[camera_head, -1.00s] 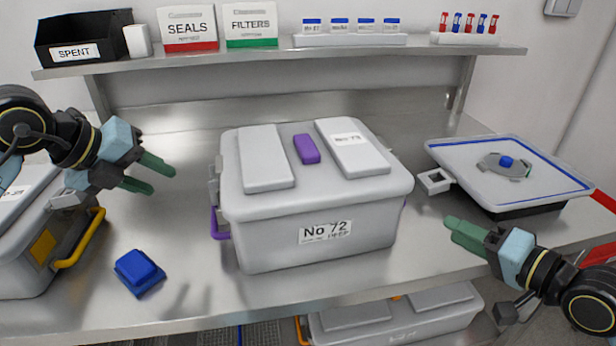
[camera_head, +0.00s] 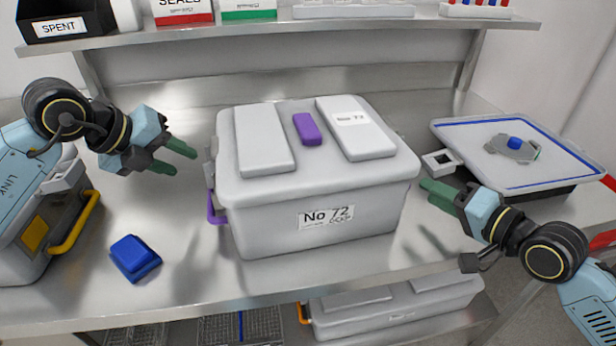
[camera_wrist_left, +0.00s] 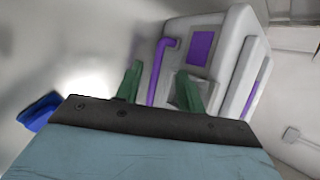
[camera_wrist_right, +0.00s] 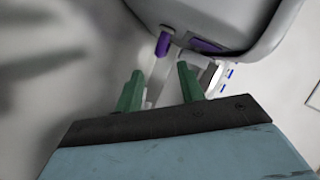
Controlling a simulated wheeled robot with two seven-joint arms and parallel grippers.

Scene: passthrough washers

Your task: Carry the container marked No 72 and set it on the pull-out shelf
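The grey lidded container marked No 72 (camera_head: 270,225) sits level on the steel bench in the middle of the head view. A purple handle (camera_head: 214,207) shows on its left side. The container also fills much of the left wrist view (camera_wrist_left: 228,65) and the top of the right wrist view (camera_wrist_right: 220,18). My left gripper (camera_head: 184,158) is open and empty, just left of the container. My right gripper (camera_head: 432,192) is open and empty, close beside its right side. Neither visibly grips it. I cannot tell which surface is the pull-out shelf.
A white blue-lined tray (camera_head: 470,136) with a blue knob stands at the right. A blue block (camera_head: 135,258) lies front left, near another container with a yellow handle (camera_head: 75,228). A raised shelf (camera_head: 270,30) runs behind. Another grey container (camera_head: 390,308) sits below the bench.

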